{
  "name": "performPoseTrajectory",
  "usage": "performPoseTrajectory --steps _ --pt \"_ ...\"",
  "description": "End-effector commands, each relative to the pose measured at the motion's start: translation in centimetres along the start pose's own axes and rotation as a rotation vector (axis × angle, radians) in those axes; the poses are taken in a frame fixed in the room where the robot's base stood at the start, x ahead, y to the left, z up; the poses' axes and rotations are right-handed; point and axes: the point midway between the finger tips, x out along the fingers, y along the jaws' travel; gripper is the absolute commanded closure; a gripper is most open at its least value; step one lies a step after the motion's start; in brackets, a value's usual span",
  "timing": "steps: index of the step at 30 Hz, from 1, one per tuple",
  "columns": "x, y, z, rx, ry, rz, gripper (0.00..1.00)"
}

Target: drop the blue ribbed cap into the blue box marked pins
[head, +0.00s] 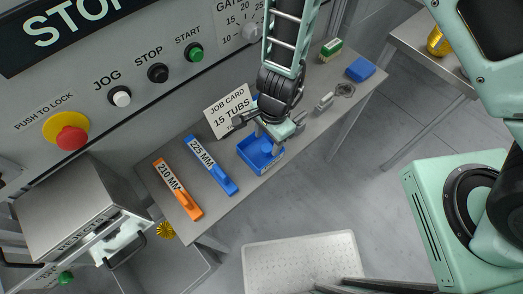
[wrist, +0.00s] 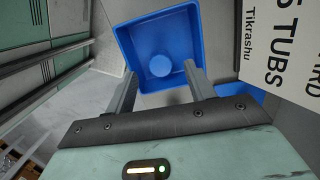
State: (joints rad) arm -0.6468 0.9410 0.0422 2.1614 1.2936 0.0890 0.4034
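The blue box (head: 250,153) stands on the narrow grey bench, and its open top shows in the wrist view (wrist: 127,42). A label on its front is too small to read. A small round blue piece, which looks like the blue cap (wrist: 161,66), appears inside the box. Its ribs cannot be made out, and whether it rests on the floor of the box is unclear. My gripper (head: 270,140) is over the box, pointing down. In the wrist view its two fingers (wrist: 160,78) are spread apart, with visible gaps between them and the blue piece.
A job card (head: 230,108) stands behind the box. Blue (head: 205,160) and orange (head: 178,190) gauge bars lie left. A grey clamp-like piece (head: 325,101), a green-white brush (head: 330,50) and a blue block (head: 361,69) lie right. The press panel (head: 120,60) rises behind the bench.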

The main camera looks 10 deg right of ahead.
Motion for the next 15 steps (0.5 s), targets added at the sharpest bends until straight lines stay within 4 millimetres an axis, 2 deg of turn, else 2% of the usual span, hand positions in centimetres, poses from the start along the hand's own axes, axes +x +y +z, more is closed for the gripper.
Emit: performPoseTrajectory --steps 8,11,15 --pt "-0.4 0.0 0.0 -0.001 0.000 -0.001 0.46" --pt "-1.6 -0.1 0.1 -0.003 0.000 -0.003 0.46" --pt "-4.4 -0.1 0.1 -0.005 0.001 -0.003 0.46"
